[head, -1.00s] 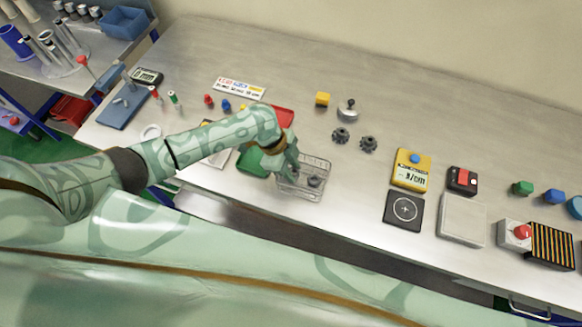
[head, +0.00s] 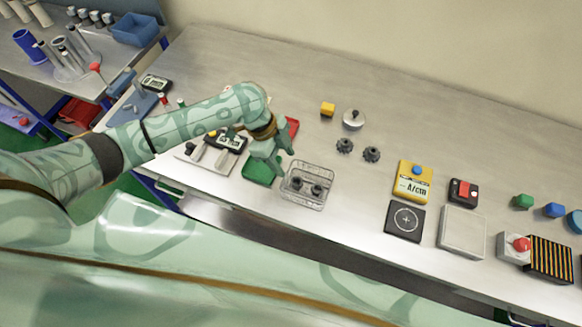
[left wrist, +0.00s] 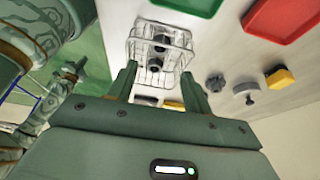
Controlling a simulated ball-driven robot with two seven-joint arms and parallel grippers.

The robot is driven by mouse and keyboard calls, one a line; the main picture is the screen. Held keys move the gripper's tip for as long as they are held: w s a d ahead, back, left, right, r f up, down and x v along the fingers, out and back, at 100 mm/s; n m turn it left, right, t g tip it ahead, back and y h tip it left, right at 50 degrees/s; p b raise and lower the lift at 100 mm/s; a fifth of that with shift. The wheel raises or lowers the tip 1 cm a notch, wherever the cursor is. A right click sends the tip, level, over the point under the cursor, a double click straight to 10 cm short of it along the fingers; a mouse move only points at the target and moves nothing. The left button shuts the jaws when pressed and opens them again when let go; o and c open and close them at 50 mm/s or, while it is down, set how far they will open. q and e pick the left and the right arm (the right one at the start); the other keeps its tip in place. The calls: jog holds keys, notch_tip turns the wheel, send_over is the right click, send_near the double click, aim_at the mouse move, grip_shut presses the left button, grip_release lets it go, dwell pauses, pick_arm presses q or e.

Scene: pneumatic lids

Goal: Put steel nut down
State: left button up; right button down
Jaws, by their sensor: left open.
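The wire basket (head: 324,164) stands on the steel bench and also shows in the left wrist view (left wrist: 133,42). Two small dark grey pieces lie inside it, a left one (head: 297,182) and a right one (head: 316,189). They look like nuts, but I cannot tell which is the steel nut. My left gripper (head: 283,163) is at the basket's upper left, open and empty. In the left wrist view its fingers (left wrist: 158,78) are spread apart, with the basket beyond them. My right gripper is not in view.
A green tray (head: 258,172) is left of the basket, partly behind the gripper, and a red tray (head: 292,125) is behind. Two dark toothed knobs (head: 344,146) (head: 371,154) stand behind the basket. A yellow meter (head: 413,181) is to the right.

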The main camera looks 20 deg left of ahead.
pick_arm(q)
jog(key=shift+v, duration=1.55)
